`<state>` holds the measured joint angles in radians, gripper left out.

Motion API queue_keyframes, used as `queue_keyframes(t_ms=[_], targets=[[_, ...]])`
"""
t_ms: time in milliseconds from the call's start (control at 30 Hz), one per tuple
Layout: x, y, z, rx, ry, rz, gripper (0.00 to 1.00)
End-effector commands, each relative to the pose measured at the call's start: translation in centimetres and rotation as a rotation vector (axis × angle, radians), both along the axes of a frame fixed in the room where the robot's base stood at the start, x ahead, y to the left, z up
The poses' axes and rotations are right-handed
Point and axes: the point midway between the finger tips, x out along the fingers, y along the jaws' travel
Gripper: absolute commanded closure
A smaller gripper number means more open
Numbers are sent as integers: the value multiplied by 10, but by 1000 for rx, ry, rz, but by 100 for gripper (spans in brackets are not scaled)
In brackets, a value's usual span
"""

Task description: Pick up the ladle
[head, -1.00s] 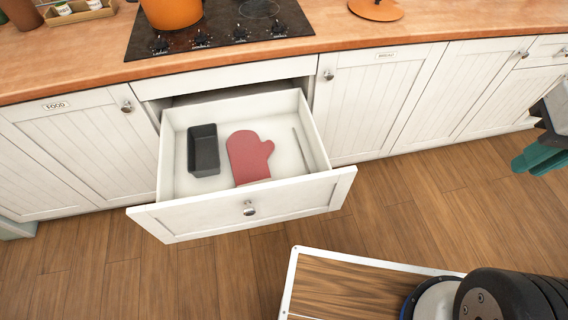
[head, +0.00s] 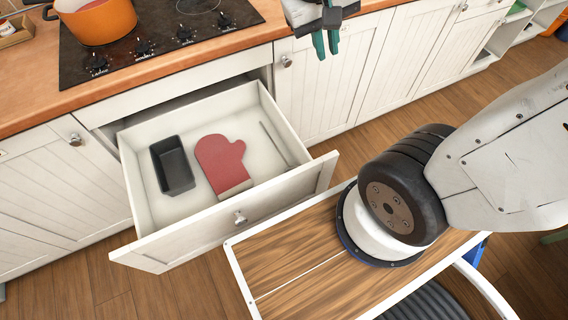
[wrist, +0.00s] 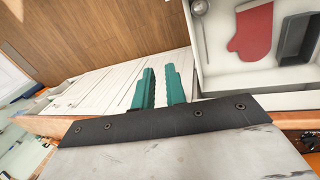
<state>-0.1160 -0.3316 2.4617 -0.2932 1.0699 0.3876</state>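The ladle (head: 274,143) lies along the right side inside the open drawer (head: 238,219). In the head view only its thin handle is clear. In the wrist view the ladle (wrist: 200,8) shows its round bowl at the top edge, with the handle running down along the drawer wall. My gripper (head: 326,54) is raised in front of the cabinet doors, right of the drawer and apart from the ladle. Its two green fingers point down. In the wrist view my gripper (wrist: 158,70) shows a gap between the fingers with nothing in it.
A red oven mitt (head: 221,163) and a dark loaf tin (head: 172,165) lie left of the ladle in the drawer. An orange pot (head: 98,20) stands on the black hob (head: 160,30) above. The counter edge overhangs the drawer's back.

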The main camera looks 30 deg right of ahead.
Motion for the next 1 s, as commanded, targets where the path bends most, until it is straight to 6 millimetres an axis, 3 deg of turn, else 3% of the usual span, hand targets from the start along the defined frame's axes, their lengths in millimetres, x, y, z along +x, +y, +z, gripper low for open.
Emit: queue_keyframes(t_ms=[200, 367, 500, 633, 800, 900, 1000], targets=[[64, 9, -64, -155, 29, -3, 87], [102, 24, -124, -242, 24, 20, 87], [125, 42, -186, -296, 16, 57, 87], [134, 60, -251, -324, 11, 99, 87], [129, 81, -333, -336, 15, 152, 87], [121, 89, -369, -334, 21, 174, 87], [114, 93, -394, -330, 26, 187, 87]])
